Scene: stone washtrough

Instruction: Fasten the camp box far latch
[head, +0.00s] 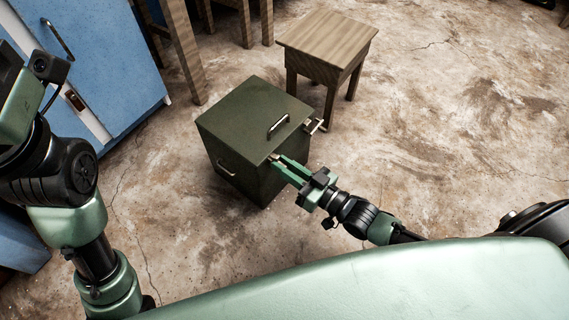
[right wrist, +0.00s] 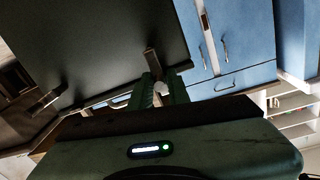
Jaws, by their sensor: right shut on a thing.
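The camp box (head: 235,112) is a dark green box on the floor with its lid down. A metal latch (head: 315,126) sticks out from the box's right side at the corner farther from me. A second latch (head: 273,157) sits at the nearer corner of that side, partly hidden by my fingers. My right gripper (head: 281,164) is shut on this nearer latch; the right wrist view shows the latch (right wrist: 151,61) between the green fingertips. My left arm stands at the left edge, and its fingertips are out of the picture.
A lid handle (head: 278,124) and a side handle (head: 226,168) are on the box. A wooden stool (head: 326,42) stands just behind it. A blue cabinet (head: 105,50) is at the left. The stone floor to the right is clear.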

